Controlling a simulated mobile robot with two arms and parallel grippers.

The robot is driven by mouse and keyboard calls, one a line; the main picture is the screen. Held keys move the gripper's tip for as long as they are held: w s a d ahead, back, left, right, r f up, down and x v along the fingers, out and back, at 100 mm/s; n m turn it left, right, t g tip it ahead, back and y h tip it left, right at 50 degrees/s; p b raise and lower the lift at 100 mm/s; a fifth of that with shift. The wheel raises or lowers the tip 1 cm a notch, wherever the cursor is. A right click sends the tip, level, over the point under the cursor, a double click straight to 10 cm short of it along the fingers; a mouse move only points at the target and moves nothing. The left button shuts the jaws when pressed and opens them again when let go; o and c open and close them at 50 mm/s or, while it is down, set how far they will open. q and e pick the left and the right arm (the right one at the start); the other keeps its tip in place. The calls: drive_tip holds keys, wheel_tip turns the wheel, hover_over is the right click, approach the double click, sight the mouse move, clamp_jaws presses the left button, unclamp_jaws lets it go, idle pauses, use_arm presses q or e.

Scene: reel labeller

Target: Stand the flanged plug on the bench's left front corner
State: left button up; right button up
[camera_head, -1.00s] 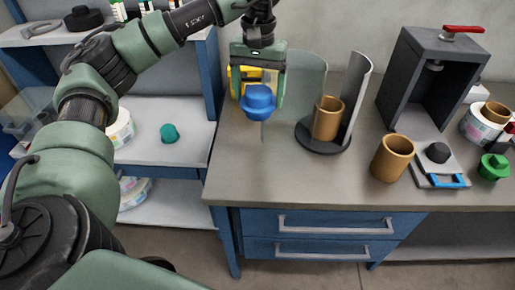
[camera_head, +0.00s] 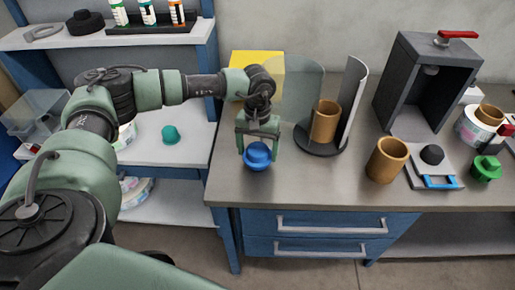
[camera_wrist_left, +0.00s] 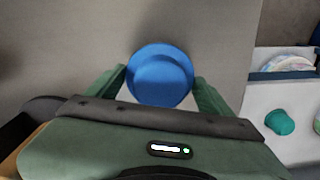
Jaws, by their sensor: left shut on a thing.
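The blue flanged plug (camera_head: 257,157) is held upright between the fingers of my left gripper (camera_head: 258,143), over the left part of the grey bench (camera_head: 300,187). It is behind and to the right of the bench's left front corner (camera_head: 211,198). I cannot tell whether its base touches the bench top. In the left wrist view the plug (camera_wrist_left: 160,75) shows from above as a round blue disc, with a finger of the left gripper (camera_wrist_left: 158,88) on each side. My right gripper is not in view.
A yellow box (camera_head: 258,68), a dark round stand (camera_head: 320,146) with curved panels and a brown cup (camera_head: 325,122) stand behind and right. Another brown cup (camera_head: 386,160), a dark press (camera_head: 425,95) and a green plug (camera_head: 486,168) are farther right. The bench's front left is clear.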

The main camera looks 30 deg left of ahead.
sight(258, 149)
use_arm(q)
drive_tip(key=shift+f, duration=0.1)
drive_tip(key=shift+f, duration=0.15)
drive_tip(key=o, duration=1.4)
drive_tip(key=shift+c, duration=0.2)
drive_tip(key=shift+r, duration=0.35)
wheel_tip(258, 149, up, 12)
drive_tip(key=b, duration=0.3)
drive_tip(key=shift+f, duration=0.15)
drive_tip(key=shift+s+f, duration=0.1)
drive_tip(key=shift+s, duration=0.05)
